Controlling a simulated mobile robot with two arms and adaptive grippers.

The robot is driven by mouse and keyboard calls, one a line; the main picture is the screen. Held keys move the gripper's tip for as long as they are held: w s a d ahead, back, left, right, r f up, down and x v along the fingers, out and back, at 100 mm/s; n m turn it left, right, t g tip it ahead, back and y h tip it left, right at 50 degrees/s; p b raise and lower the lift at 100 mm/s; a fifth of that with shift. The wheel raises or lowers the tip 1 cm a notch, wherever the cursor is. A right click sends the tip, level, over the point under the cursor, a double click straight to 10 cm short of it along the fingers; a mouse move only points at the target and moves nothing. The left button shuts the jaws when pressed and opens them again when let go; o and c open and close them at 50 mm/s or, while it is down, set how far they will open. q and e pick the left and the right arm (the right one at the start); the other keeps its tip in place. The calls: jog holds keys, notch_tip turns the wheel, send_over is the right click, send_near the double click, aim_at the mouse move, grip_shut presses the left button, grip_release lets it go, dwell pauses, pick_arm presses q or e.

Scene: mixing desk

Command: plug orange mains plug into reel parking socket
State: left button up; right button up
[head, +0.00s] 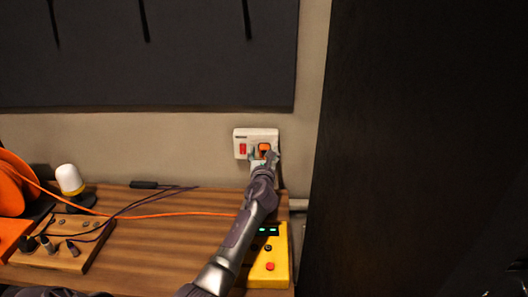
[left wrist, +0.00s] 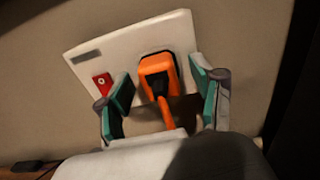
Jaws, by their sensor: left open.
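The orange mains plug (head: 264,149) sits against the white wall socket plate (head: 241,135), to the right of a red switch (head: 243,149). In the left wrist view the plug (left wrist: 158,76) is flush with the plate (left wrist: 122,52), and its orange cable hangs down from it. My left gripper (head: 263,158) is at the plug; in the left wrist view its teal-padded fingers (left wrist: 162,92) stand open on either side of the plug, with gaps. The orange cable reel (head: 12,185) is at the far left, partly cut off. Its parking socket cannot be made out. My right gripper is not in view.
A wooden desk (head: 165,233) holds a yellow box (head: 266,277) with a red button, a white-topped lamp (head: 70,179) and a wooden block with plugs (head: 75,258). An orange cable (head: 170,214) crosses the desk. A dark panel (head: 420,150) stands at right.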

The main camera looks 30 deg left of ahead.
pick_arm(q)
jog(key=shift+p, duration=0.3)
dwell(0.5)
jog(key=shift+c, duration=0.4)
grip_shut()
jog(key=shift+s+d, duration=0.1)
jog(key=shift+s, duration=0.05)
jog(key=shift+p+v, duration=0.6)
jog(key=shift+v, duration=0.2)
jog(key=shift+p+v, duration=1.1)
jog(key=shift+v, duration=0.9)
